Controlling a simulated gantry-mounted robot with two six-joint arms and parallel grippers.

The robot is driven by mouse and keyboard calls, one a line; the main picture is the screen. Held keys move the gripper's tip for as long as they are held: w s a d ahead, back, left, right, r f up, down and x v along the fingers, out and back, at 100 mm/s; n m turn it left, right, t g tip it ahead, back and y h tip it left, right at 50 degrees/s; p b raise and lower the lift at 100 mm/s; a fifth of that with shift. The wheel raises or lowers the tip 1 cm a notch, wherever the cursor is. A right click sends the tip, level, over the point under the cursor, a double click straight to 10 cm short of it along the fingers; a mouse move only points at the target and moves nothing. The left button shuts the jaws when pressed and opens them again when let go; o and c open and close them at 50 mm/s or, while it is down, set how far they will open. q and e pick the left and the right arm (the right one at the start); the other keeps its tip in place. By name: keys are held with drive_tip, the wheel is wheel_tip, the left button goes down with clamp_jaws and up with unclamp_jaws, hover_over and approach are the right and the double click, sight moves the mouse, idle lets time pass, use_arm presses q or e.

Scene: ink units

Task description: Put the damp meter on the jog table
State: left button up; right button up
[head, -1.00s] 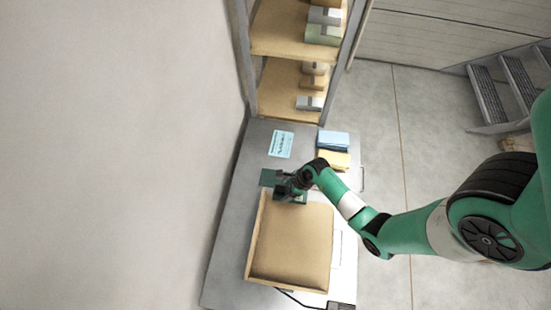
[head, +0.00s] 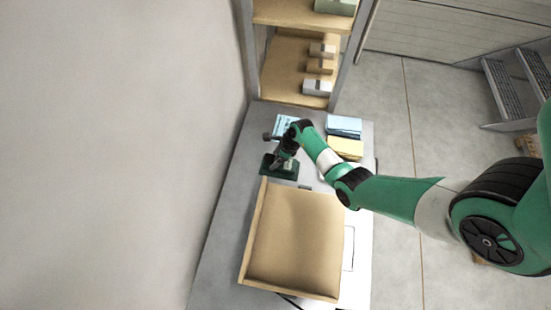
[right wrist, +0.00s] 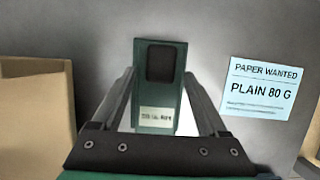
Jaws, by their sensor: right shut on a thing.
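The damp meter (head: 289,170) is a green slab with a dark window and a pale label. In the right wrist view the meter (right wrist: 155,100) sits between the two fingers. My right gripper (head: 279,160) is shut on it, just beyond the back edge of the jog table. I take the jog table (head: 252,233) to be the shallow wooden tray with raised edges; its bed looks empty. Its wooden side (right wrist: 40,115) shows at the left of the right wrist view. I cannot tell how far the meter is above the grey worktop. My left gripper is not in view.
A blue paper notice (right wrist: 262,90) lies on the grey worktop (head: 225,235) near the gripper. Blue (head: 344,126) and yellow (head: 345,148) stacks stand at the right. A shelf rack (head: 300,62) with several boxes rises behind. A wall bounds the left.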

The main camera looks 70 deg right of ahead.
sight(286, 163)
wheel_tip(286, 163, down, 2)
drive_tip(key=shift+s+a+f, duration=0.1)
drive_tip(key=shift+s, duration=0.05)
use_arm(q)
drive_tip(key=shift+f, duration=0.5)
use_arm(e)
drive_tip(key=o, duration=1.5)
drive_tip(key=shift+r, duration=0.2)
use_arm(q)
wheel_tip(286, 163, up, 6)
drive_tip(key=p, duration=0.5)
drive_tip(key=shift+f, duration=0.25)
use_arm(e)
drive_tip(key=v, duration=1.1)
drive_tip(key=shift+s+r, duration=0.1)
drive_tip(key=shift+r, duration=0.25)
